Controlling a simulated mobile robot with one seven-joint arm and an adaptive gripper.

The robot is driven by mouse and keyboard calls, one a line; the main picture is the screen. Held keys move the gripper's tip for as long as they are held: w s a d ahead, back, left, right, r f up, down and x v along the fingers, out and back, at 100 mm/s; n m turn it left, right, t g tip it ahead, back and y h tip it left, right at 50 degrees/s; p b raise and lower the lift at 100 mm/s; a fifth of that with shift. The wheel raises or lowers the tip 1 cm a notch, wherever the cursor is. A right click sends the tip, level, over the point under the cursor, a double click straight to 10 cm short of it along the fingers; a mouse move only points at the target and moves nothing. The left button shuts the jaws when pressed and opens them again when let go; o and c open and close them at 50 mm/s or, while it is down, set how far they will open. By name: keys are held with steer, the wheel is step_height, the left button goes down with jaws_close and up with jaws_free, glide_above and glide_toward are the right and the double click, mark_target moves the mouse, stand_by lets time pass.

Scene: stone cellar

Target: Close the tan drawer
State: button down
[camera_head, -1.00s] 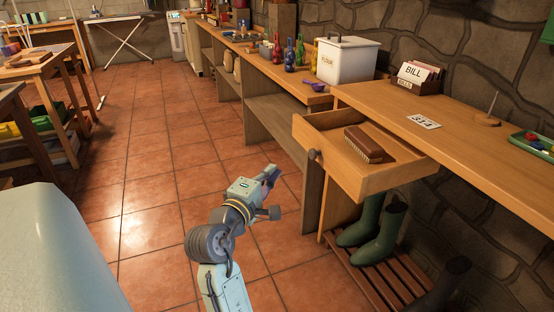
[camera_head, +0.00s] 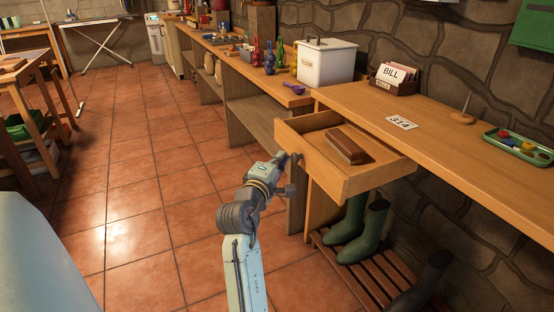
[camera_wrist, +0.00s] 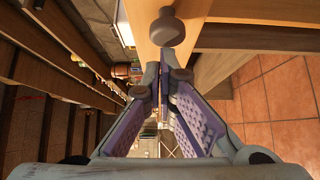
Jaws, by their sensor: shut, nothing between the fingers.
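The tan drawer (camera_head: 358,184) is pulled out from the wooden counter, with a brown brush (camera_head: 348,145) lying inside it. Its round dark knob (camera_head: 298,157) is on the drawer front; it also shows in the wrist view (camera_wrist: 168,30). My gripper (camera_head: 283,156) is shut and empty, its fingertips close to the knob side of the drawer front. In the wrist view my gripper (camera_wrist: 160,85) has its purple-padded fingers together at the tips, just below the knob. I cannot tell whether the fingertips touch the drawer.
Green boots (camera_head: 365,230) stand on a slatted rack under the drawer. The tiled floor (camera_head: 140,210) to the left is clear.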

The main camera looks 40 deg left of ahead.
mark_target(347, 136)
steer(key=w+d+p, duration=0.2)
steer(key=w, duration=0.4)
steer(key=w+d+p, duration=0.2)
steer(key=w+d, duration=0.1)
steer(key=w, duration=0.4)
steer(key=w+d+p, duration=0.3)
steer(key=w, duration=0.4)
steer(key=shift+w+d, duration=0.2)
steer(key=shift+d+r, duration=0.1)
